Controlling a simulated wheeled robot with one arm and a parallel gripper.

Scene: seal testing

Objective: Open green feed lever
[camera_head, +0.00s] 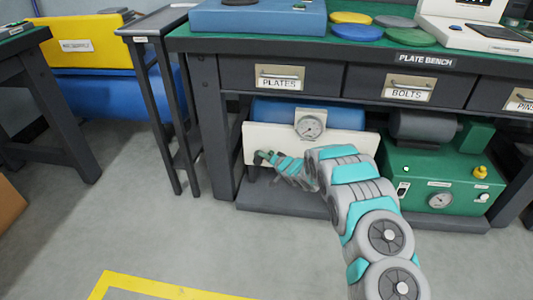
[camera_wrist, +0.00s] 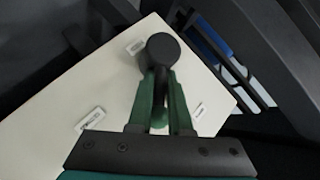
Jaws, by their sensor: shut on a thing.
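My gripper (camera_wrist: 160,88) is shut at a white panel (camera_wrist: 60,108) in the wrist view. In the head view my gripper (camera_head: 265,158) is low at the left part of the white panel (camera_head: 345,143), under the plate bench. The lever cannot be made out there.
A round gauge (camera_head: 310,125) is on the panel, with a blue tank (camera_head: 270,108) behind it. A green pump unit (camera_head: 440,182) stands to the right on the lower shelf (camera_head: 275,197). Bench legs and a narrow side stand (camera_head: 160,27) are to the left. The floor in front is clear.

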